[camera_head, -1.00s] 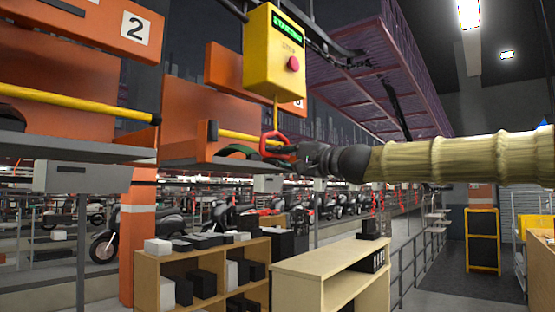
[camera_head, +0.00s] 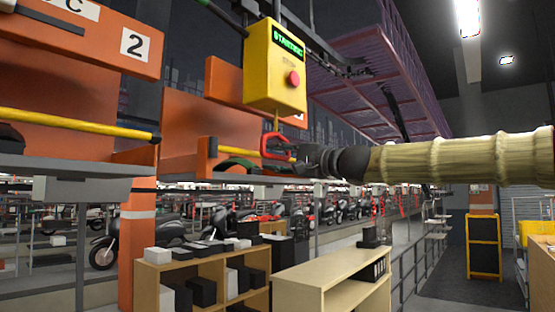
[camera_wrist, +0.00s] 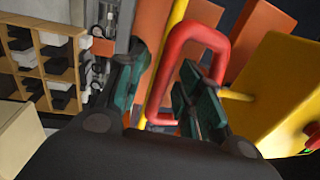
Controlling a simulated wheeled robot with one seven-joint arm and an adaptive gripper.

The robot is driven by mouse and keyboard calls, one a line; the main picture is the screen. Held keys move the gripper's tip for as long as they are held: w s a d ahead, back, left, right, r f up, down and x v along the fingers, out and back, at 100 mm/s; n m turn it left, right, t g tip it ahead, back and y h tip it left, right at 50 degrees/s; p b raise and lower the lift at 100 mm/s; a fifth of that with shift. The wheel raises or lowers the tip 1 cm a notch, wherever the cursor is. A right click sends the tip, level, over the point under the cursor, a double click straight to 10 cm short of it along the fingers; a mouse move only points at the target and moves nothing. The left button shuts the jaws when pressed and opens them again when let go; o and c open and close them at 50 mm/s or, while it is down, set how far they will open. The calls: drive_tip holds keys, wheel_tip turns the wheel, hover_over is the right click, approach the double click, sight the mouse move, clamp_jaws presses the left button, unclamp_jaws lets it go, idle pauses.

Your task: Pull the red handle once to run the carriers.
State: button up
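The red handle (camera_head: 270,146) is a loop hanging on a short yellow stem under the yellow control box (camera_head: 275,66). The box has a red button and a green lit display whose small letters look like "STARTING". My gripper (camera_head: 293,154) is at the loop's right side in the head view. In the wrist view, the handle's bar (camera_wrist: 168,80) passes between the two fingers of my gripper (camera_wrist: 163,82). The right finger reaches into the loop and the left finger is outside it. A strip of background shows between the left finger and the bar, so the fingers look open.
Orange carriers (camera_head: 80,38) with grey trays and yellow bars (camera_head: 75,124) hang close at the left and behind the handle. Low wooden shelves (camera_head: 335,272) stand below. An aisle with a railing (camera_head: 405,265) runs at the right.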

drive_tip(key=shift+d, duration=0.1)
drive_tip(key=b+v, duration=0.2)
drive_tip(key=v, duration=0.7)
idle(0.4)
idle(6.6)
